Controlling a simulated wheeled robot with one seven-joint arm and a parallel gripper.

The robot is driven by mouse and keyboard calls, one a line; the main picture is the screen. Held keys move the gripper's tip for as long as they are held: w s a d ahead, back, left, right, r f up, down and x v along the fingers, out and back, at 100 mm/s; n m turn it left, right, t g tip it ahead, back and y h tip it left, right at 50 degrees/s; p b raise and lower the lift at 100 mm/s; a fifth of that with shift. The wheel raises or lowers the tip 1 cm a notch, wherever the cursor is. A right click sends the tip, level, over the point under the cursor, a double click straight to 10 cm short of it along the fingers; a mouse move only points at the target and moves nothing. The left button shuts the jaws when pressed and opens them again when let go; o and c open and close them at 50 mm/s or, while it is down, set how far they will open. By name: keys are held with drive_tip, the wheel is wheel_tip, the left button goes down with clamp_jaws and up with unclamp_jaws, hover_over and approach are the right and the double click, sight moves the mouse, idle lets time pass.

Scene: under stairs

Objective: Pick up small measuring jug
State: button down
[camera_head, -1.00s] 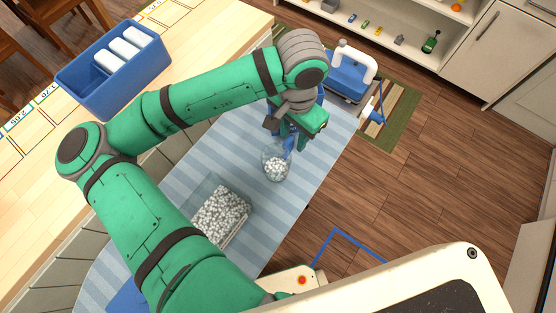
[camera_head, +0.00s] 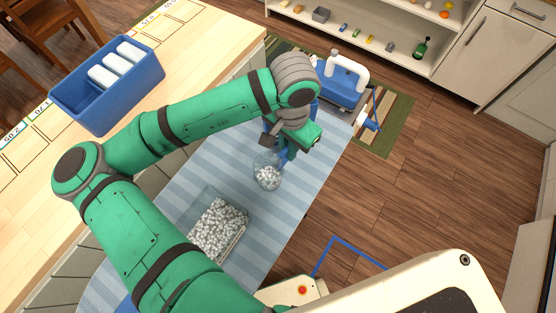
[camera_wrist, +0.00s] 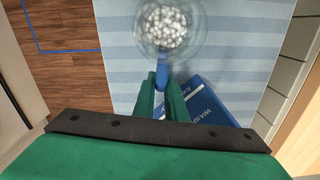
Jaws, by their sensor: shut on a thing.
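The small measuring jug (camera_head: 267,172) is clear, round and filled with small white balls. It has a blue handle (camera_wrist: 162,75). In the wrist view the jug (camera_wrist: 164,28) is at the top middle, beyond my fingertips. My gripper (camera_wrist: 162,90) is shut on the blue handle, one green finger on each side. In the head view my gripper (camera_head: 287,150) is partly hidden by my own wrist. The jug is over the blue striped cloth; I cannot tell whether it is clear of the cloth.
A clear box (camera_head: 240,222) of white balls stands on the striped cloth (camera_head: 275,215). A blue crate (camera_head: 110,105) with white items sits on the wooden counter. A blue and white thing (camera_head: 340,85) is at the cloth's far end. A blue packet (camera_wrist: 205,100) lies near my fingers.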

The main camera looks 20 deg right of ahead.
drive_tip(key=shift+a+r, duration=0.1)
drive_tip(key=shift+r, duration=1.25)
drive_tip(key=s+d+r, duration=0.6)
drive_tip(key=s+r, duration=0.4)
drive_tip(key=s, duration=0.2)
drive_tip(key=shift+s, duration=0.3)
drive_tip(key=shift+r, duration=0.15)
idle(1.7)
